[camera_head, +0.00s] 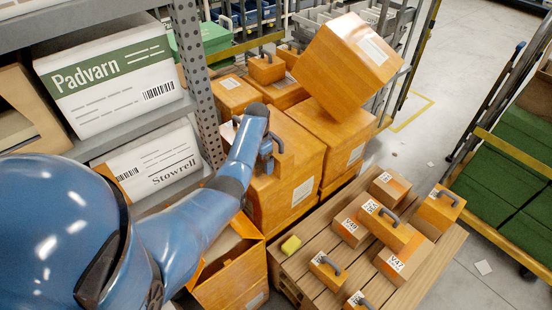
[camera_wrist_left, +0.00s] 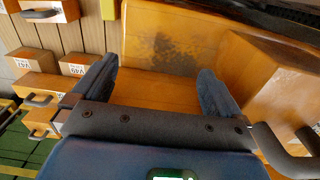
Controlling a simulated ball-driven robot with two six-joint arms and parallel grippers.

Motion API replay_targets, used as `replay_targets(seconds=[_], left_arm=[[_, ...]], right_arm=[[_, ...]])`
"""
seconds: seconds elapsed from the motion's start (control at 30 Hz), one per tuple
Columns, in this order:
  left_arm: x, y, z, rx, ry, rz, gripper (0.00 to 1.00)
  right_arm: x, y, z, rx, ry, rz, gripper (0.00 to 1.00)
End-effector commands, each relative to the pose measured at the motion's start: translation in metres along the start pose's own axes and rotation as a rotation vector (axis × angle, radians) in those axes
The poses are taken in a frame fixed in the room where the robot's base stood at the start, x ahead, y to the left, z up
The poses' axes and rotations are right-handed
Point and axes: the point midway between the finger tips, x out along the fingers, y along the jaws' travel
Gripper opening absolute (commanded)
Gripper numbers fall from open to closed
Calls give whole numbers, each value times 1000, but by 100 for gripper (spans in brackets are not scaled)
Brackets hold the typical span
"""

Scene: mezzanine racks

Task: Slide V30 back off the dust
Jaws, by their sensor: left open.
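My left gripper (camera_head: 262,140) reaches over the orange cartons beside the rack; its fingers are partly hidden there. In the left wrist view it is open (camera_wrist_left: 156,92), with bare orange cardboard between and beyond its fingers. A dark, dust-like patch (camera_wrist_left: 175,56) marks that cardboard. An orange box (camera_wrist_left: 285,75) stands to the right of the fingers, close to a grey handle (camera_wrist_left: 275,150). A grey handle also shows beside the gripper in the head view (camera_head: 277,145). No label reading V30 is legible, so I cannot tell which box it is. My right gripper is out of view.
A large carton (camera_head: 347,62) sits tilted on the stack behind. Rack shelves (camera_head: 140,123) stand close on the left.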

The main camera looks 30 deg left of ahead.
Motion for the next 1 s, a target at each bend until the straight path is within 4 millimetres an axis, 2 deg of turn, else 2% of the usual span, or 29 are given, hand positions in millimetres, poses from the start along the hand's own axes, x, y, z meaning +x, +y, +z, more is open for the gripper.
replay_targets(seconds=[0.03, 0.17, 0.57, 1.0], left_arm=[[7, 0, 0, 0, 0, 0, 100], [11, 0, 0, 0, 0, 0, 100], [11, 0, 0, 0, 0, 0, 100], [9, -1, 14, -2, -1, 1, 100]], right_arm=[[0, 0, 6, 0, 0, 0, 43], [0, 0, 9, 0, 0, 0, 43], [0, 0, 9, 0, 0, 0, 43], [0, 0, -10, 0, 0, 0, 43]])
